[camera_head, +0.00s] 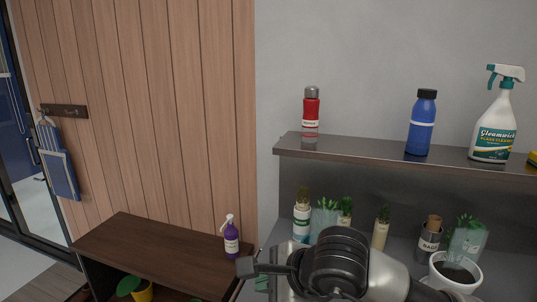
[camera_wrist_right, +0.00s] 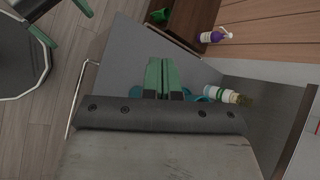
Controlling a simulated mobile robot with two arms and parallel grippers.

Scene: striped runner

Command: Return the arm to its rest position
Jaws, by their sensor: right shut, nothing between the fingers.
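My right gripper (camera_head: 262,284) shows at the bottom of the head view, in front of the metal shelf unit. The dark wrist hides most of it. In the right wrist view its green-padded fingers (camera_wrist_right: 160,76) are together, with nothing between them. They are above the grey counter of the shelf unit, beside a white bottle (camera_wrist_right: 228,95) with a green label. My left gripper does not show in the head view.
The upper shelf (camera_head: 350,152) holds a red bottle (camera_head: 311,112), a blue bottle (camera_head: 421,124) and a spray bottle (camera_head: 494,130). Potted plants and jars, including a white pot (camera_head: 448,280), crowd the counter below. A purple bottle (camera_head: 231,240) stands on the brown cabinet (camera_head: 150,245).

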